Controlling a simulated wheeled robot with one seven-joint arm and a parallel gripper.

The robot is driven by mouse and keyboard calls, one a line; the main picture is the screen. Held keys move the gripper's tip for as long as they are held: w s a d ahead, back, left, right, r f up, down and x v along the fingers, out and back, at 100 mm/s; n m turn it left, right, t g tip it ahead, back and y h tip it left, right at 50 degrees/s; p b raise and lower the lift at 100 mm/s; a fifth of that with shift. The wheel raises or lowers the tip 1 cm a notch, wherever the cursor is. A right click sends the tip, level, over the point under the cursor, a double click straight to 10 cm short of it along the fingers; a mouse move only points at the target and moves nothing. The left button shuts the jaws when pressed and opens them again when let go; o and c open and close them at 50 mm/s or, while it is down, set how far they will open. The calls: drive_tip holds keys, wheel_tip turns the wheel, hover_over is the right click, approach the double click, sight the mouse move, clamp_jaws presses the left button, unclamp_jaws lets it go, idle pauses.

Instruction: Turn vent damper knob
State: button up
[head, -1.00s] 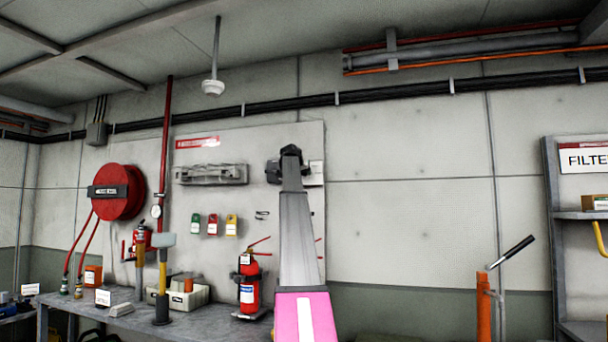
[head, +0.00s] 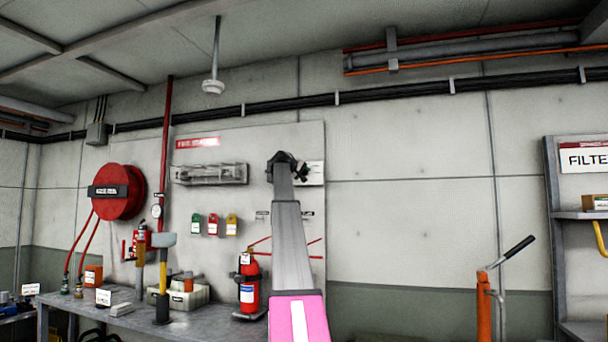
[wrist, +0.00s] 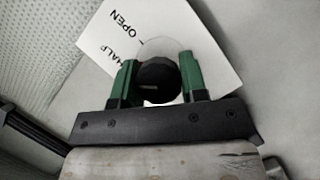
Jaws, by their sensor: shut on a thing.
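The black vent damper knob (wrist: 158,82) sits between the two green fingers of my gripper (wrist: 158,62) in the wrist view. The gripper is shut on it. Behind the knob is a pale round disc (wrist: 165,48) on a white label plate (wrist: 112,32) that reads "OPEN" and "HALF". In the wrist view the plate looks tilted. In the head view, my gripper (head: 286,163) is up at the wall panel and hides the knob. A part of the white plate (head: 314,174) shows to its right.
A grey vent (head: 209,174) is on the panel left of my gripper. Below are several coloured tags (head: 213,225), a red fire extinguisher (head: 249,285) and a grey workbench (head: 208,324).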

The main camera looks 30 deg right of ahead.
drive_tip(key=n+h, duration=0.1)
drive_tip(key=n, duration=0.2)
drive_tip(key=shift+f+n+h, duration=0.1)
drive_tip(key=shift+n+h, duration=1)
drive_tip(key=shift+n, duration=1.2)
drive_tip(key=shift+t, duration=0.3)
drive_tip(key=o, duration=0.9)
drive_tip(key=v, duration=1.1)
drive_tip(key=shift+w, duration=0.1)
